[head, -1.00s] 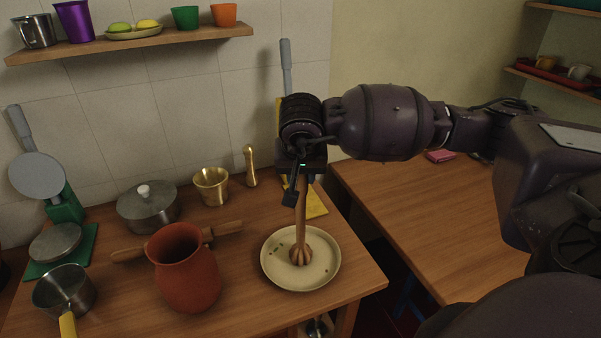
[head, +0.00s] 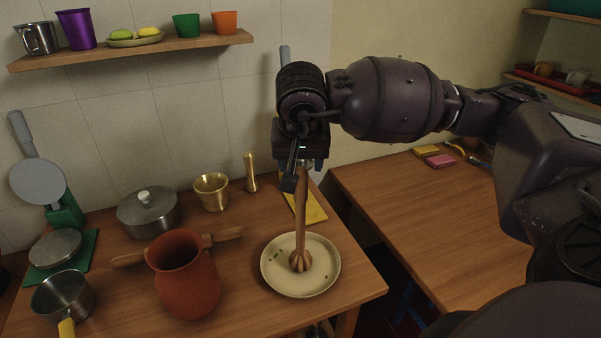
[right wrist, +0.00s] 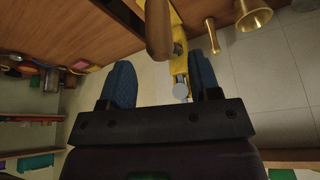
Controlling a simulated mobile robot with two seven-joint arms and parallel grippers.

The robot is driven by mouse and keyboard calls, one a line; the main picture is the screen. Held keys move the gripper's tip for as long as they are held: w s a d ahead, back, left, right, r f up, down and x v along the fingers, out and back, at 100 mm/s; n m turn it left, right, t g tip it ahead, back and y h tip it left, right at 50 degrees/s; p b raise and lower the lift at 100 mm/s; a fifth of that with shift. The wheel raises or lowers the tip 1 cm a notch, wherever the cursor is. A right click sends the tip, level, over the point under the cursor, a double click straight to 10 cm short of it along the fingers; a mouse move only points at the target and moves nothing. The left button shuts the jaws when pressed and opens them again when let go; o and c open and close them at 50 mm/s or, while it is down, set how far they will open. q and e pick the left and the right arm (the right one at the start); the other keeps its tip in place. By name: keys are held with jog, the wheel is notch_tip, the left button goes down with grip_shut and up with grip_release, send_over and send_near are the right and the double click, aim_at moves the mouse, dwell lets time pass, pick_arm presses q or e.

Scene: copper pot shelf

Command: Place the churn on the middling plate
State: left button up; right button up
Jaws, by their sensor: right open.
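The churn (head: 301,222) is a wooden stick with a ribbed, bulbous head. It stands near upright, head down, on the cream plate (head: 325,274) on the wooden counter. My right gripper (head: 303,164) is open above the top of the churn's handle. In the right wrist view the churn's handle end (right wrist: 158,38) shows just beyond the spread blue fingertips (right wrist: 163,68), and nothing is held. My arm partly hides the area behind the handle. My left gripper is not in view.
A terracotta jug (head: 187,279) stands left of the plate, in front of a rolling pin (head: 222,235). A lidded pot (head: 148,211), brass mortar (head: 211,190) and pestle (head: 251,172) stand behind. A yellow item (head: 313,207) lies behind the plate. The right table (head: 425,215) is mostly clear.

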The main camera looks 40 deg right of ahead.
jog(key=shift+v, duration=2.55)
